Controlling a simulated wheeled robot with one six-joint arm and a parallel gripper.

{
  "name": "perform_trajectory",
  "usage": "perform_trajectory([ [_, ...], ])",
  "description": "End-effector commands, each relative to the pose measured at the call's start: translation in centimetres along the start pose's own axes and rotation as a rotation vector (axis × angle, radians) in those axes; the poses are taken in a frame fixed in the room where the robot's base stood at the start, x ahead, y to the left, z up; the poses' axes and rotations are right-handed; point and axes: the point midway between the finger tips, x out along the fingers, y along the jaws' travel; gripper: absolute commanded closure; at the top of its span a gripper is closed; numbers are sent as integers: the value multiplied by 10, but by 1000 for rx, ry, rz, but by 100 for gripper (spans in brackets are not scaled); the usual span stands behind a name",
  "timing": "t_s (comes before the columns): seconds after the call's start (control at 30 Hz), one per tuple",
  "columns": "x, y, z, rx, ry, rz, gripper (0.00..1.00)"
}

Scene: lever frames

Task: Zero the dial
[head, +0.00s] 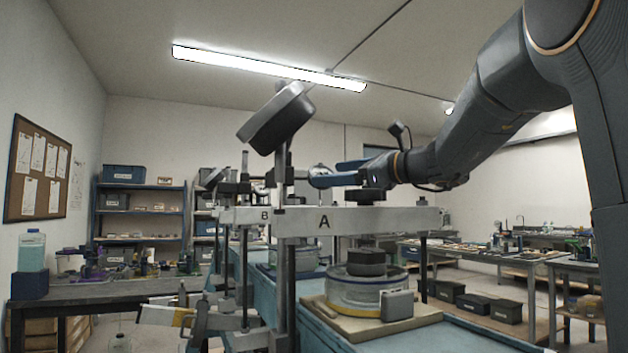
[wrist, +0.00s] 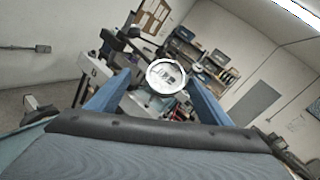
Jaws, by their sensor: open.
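A round dial with a bright silver rim and a pale face (wrist: 166,77) shows in the wrist view, between my two blue fingers. Its reading is too small to tell. In the head view, the dial's rim (head: 320,168) shows partly behind the fingers, above the white beam marked A (head: 380,221). My gripper (head: 327,174) is open and reaches in from the right above that beam. In the wrist view its fingers (wrist: 160,80) stand apart on both sides of the dial. I cannot tell whether either finger touches it.
Below beam A, a round clear vessel (head: 352,290) with a black block stands on a wooden board (head: 330,319). A dark tilted head on a post (head: 277,118) rises left of my gripper. Another frame marked B stands behind. Benches and shelves (head: 140,212) line the room.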

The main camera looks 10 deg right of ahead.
Motion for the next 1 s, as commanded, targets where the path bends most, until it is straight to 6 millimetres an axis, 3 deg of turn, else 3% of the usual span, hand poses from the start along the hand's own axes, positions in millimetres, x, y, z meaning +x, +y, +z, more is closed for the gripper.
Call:
perform_trajectory([
  [0.4, 49, -9, -4, 2, 7, -14, 27],
  [0.77, 56, -8, -3, 1, 6, -13, 27],
  [1.0, 56, -7, -3, 1, 6, -12, 66],
])
